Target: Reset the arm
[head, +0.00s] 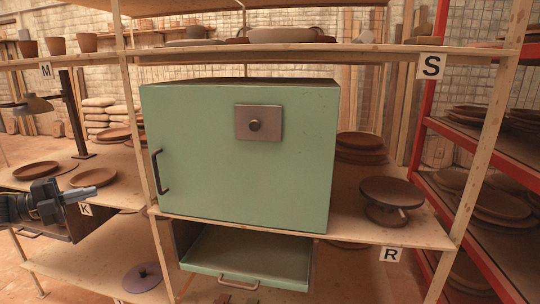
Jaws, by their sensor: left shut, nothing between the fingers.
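My left gripper (92,184) comes in from the left edge in the head view. Its fingers are together with nothing between them, and they point right over the left shelf. It is apart from the green cabinet (230,170), which stands on the middle shelf. The cabinet's door is closed, with a dark handle (158,171) on its left side and a square plate with a knob (255,124) near its top. My right gripper is not in view.
A green drawer (250,258) hangs open below the cabinet. A brown turntable (391,197) stands on the shelf at right. Brown plates (93,178) lie near my left gripper. Wooden posts (484,150) frame the shelving, and a red rack (473,245) stands at far right.

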